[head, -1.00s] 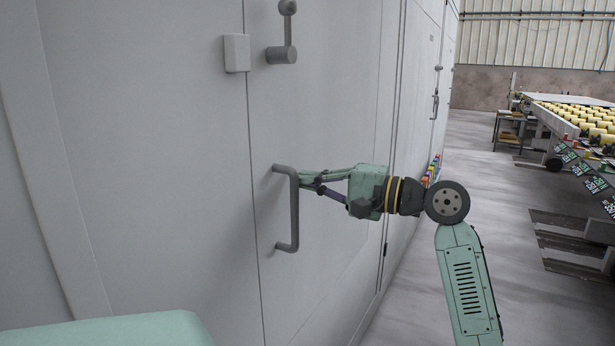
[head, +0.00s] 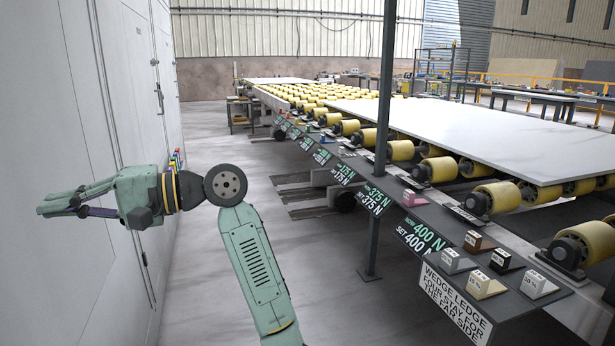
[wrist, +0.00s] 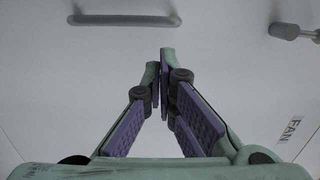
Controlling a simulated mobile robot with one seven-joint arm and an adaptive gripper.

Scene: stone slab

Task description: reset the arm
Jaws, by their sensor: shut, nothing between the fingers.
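My gripper (head: 42,207) is at the left of the head view, at the end of my bent green arm, pointing left in front of the grey cabinet wall. In the wrist view my gripper (wrist: 165,55) has its purple-padded fingers together with nothing between them. A grey bar handle (wrist: 125,20) lies beyond the fingertips at the top left of the wrist view, apart from them. A round-ended grey lever (wrist: 285,31) shows at the top right. Both are outside the head view.
A long roller table with yellow rollers (head: 425,170) bears a pale stone slab (head: 470,130) at the right. Its front ledge holds several small wedge blocks (head: 483,286) and force signs. A dark post (head: 380,150) stands before it. Grey floor (head: 215,290) lies clear between wall and table.

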